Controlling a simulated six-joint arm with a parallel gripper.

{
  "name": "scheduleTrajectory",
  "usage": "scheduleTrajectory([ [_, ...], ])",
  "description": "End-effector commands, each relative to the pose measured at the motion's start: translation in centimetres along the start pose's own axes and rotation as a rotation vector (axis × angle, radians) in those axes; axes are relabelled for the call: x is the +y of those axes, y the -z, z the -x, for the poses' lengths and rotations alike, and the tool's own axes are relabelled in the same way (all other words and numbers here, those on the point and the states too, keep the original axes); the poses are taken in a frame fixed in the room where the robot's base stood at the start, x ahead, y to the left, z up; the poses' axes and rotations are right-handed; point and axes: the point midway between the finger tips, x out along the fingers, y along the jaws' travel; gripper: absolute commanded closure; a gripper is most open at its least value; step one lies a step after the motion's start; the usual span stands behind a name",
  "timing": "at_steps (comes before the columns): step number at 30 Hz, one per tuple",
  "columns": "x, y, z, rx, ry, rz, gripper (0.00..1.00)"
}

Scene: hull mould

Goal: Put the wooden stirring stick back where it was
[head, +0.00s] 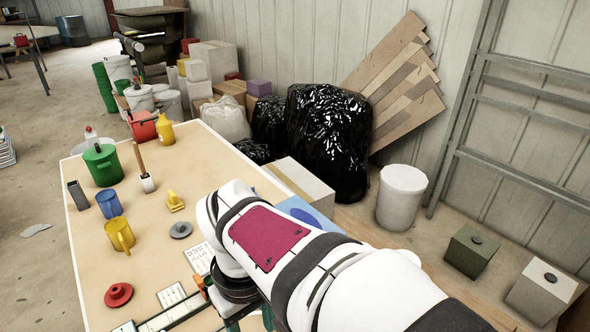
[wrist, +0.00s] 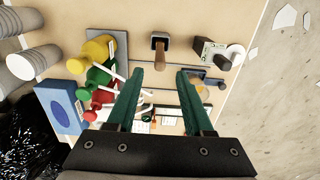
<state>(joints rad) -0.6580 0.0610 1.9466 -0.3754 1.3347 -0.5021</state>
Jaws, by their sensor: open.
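My gripper (wrist: 168,72) is open in the wrist view, its two green fingers apart with nothing held between them. Beyond the fingertips, a brown wooden stick-like piece (wrist: 160,53) stands at a dark square holder; I cannot tell for sure that it is the stirring stick. In the head view only green parts of my gripper show at the bottom edge, below my white arm. There, a wooden handle (head: 139,158) rises from a white-ended tool on the table, and a grey square holder (head: 77,195) stands at the left edge.
Yellow (wrist: 95,47), green (wrist: 97,76) and red (wrist: 93,97) containers stand left of my fingers, near a blue block (wrist: 62,107) and stacked white cups (wrist: 35,62). The head view shows a green pot (head: 103,165), a blue mug (head: 109,204) and a yellow mug (head: 120,235).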

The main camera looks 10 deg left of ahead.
Motion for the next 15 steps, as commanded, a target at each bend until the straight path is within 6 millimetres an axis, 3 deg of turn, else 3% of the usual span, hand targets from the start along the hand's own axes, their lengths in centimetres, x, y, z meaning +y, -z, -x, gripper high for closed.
scheduleTrajectory([
  [3,0.3,-0.4,1.3,0.002,0.003,-0.021,0.48],
  [5,1.6,-2.4,1.7,0.002,0.016,-0.136,0.48],
  [7,3.6,-7.1,1.6,0.003,0.049,-0.401,0.48],
  [10,4.3,-14.1,0.3,0.002,0.105,-0.824,0.48],
  [12,3.7,-17.4,-0.9,0.003,0.139,-1.064,0.48],
  [15,2.8,-19.6,-2.1,0.002,0.167,-1.248,0.48],
])
